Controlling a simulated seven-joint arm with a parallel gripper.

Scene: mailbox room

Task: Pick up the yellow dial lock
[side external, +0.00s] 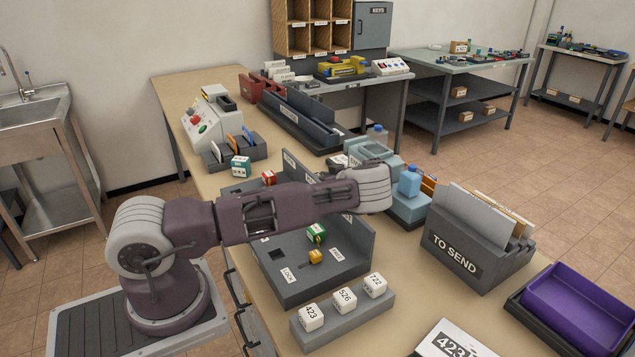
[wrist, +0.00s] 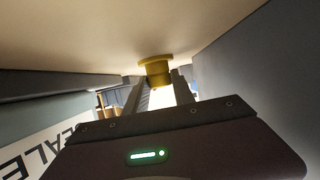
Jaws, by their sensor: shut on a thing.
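In the wrist view, a round yellow dial lock (wrist: 155,68), wider at its far end, sits between the tips of my gripper (wrist: 158,82). The gripper is shut on it. The lock's wide end is close to a pale surface at the top of that view; I cannot tell whether they touch. In the side view my arm reaches right across the grey tray, and the gripper and the held lock are hidden behind it.
The grey tray (side external: 300,292) holds a small yellow piece (side external: 315,257) and a green block (side external: 316,233). Numbered white blocks (side external: 345,299) stand in front. Right are blue bottle (side external: 409,182), TO SEND box (side external: 470,262) and purple bin (side external: 580,305). Grey walls flank my gripper.

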